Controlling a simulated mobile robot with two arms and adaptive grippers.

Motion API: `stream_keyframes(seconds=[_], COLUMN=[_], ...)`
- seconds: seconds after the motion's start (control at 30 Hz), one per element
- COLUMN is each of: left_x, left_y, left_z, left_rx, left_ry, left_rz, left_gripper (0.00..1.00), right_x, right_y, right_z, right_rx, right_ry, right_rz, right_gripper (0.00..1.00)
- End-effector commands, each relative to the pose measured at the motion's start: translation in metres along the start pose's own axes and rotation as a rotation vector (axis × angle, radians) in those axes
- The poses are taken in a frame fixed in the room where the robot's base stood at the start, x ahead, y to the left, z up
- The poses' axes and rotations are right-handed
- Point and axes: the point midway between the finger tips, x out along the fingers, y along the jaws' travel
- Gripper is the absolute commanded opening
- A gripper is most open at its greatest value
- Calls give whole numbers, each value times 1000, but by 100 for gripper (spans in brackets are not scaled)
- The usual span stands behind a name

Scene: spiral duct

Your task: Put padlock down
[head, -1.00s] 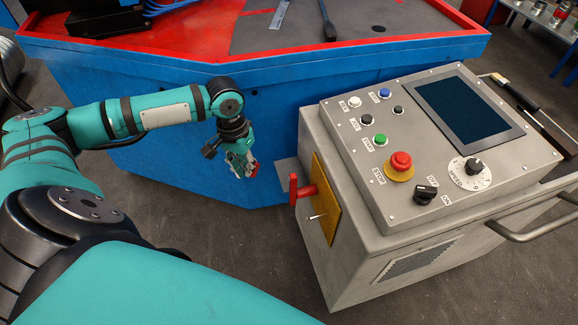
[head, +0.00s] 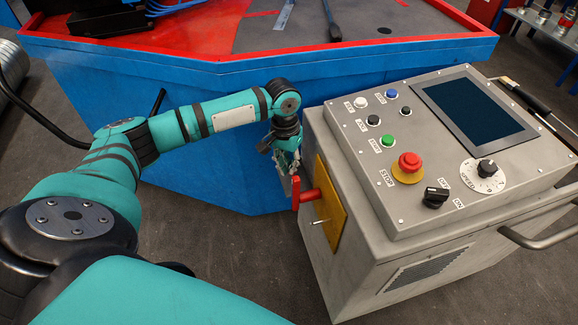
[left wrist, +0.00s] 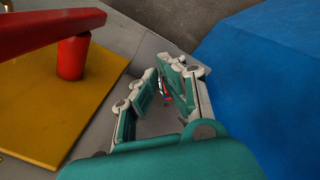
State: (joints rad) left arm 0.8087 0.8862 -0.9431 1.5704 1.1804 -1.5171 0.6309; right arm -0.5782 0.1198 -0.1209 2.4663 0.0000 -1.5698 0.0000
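My left gripper (head: 288,177) points down just left of the red handle on the control cabinet's yellow plate. In the left wrist view its two fingers (left wrist: 165,88) are close together, with a small red and pale piece (left wrist: 166,97) between them. I take this to be the padlock; most of it is hidden by the fingers. The red handle (head: 307,196) sticks out from the yellow plate (head: 330,205); it also shows at upper left in the left wrist view (left wrist: 50,32). My right gripper is not in view.
The grey control cabinet (head: 370,262) stands at right, with buttons and a screen (head: 475,108) on its sloped top. A blue bench with a red rim (head: 120,50) is behind my arm. Floor is clear in front.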

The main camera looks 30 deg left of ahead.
Motion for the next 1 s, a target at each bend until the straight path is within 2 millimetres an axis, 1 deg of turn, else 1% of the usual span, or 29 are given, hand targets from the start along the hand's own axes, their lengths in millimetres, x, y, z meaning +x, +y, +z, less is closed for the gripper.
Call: stream_keyframes(seconds=[0.23,0.33,0.5,0.57,0.9,0.93,0.97,1.0], left_x=[0,1,1,1,0,-4,-8,-13], left_y=[0,0,0,0,0,0,0,0], left_z=[0,0,0,0,0,0,0,0], left_rx=[0,0,0,0,0,0,0,0], left_ry=[0,0,0,0,1,2,2,2], left_rz=[0,0,0,0,0,1,1,1], left_gripper=[0,0,22,29,29,29,29,29], right_x=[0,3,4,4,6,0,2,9], right_y=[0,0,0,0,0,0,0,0], right_z=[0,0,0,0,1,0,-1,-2], right_rx=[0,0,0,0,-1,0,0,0], right_ry=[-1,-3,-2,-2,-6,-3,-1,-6], right_rz=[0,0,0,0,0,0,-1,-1], right_gripper=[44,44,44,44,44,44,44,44])
